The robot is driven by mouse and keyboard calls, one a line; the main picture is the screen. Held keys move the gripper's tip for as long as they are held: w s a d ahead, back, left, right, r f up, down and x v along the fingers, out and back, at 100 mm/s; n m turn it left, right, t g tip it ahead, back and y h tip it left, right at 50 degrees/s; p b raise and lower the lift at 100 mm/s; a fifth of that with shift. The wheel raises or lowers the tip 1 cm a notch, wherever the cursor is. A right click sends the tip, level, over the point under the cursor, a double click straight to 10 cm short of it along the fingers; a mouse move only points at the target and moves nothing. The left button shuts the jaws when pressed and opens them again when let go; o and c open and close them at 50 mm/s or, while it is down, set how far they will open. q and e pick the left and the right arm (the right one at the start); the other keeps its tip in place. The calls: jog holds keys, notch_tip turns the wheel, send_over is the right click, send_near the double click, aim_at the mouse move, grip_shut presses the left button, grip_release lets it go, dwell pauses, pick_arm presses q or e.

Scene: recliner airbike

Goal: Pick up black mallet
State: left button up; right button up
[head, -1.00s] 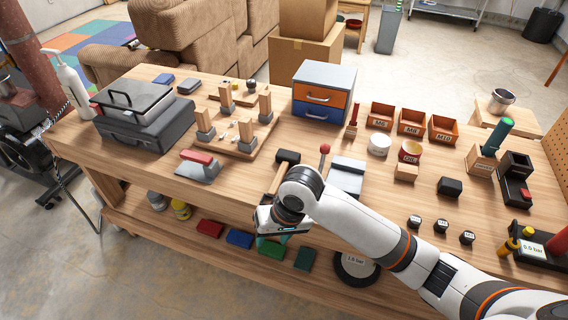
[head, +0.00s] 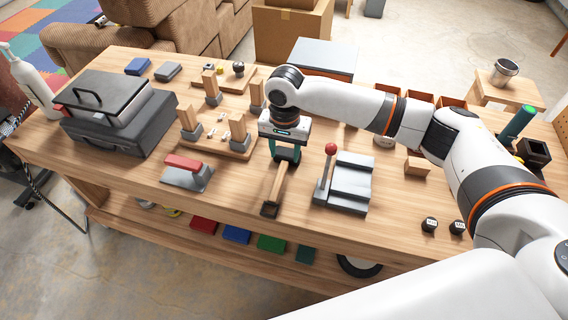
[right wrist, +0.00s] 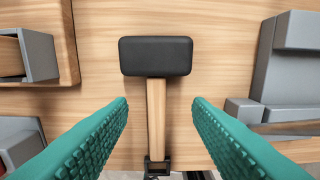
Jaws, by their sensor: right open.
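The black mallet lies on the wooden workbench (head: 330,225), its pale wooden handle (head: 277,183) pointing to the near edge. Its black head (right wrist: 156,56) shows whole in the right wrist view, at the far end of the handle. In the head view my gripper covers the head. A small dark piece (head: 270,208) shows at the handle's near end. My right gripper (head: 284,158) is over the mallet, with green fingers open. In the right wrist view the fingers (right wrist: 160,108) stand on both sides of the handle, apart from it. My left gripper is not in view.
A grey press with a red-knobbed lever (head: 331,150) stands right of the mallet. A wooden block stand (head: 215,143) and a red-handled grey tool (head: 187,170) are on the left. A dark case (head: 120,130) sits further left. Bare bench lies around the handle.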

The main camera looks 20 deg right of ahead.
aim_at(282, 169)
jog(key=f, duration=0.2)
jog(key=shift+s+a+f, duration=0.25)
jog(key=shift+a+f, duration=0.05)
jog(key=shift+f, duration=0.05)
notch_tip(282, 169, down, 2)
jog(key=shift+f, duration=0.4)
jog(key=shift+a, duration=0.1)
jog(key=shift+c, duration=0.4)
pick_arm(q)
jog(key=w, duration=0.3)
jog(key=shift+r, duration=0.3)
pick_arm(e)
grip_shut()
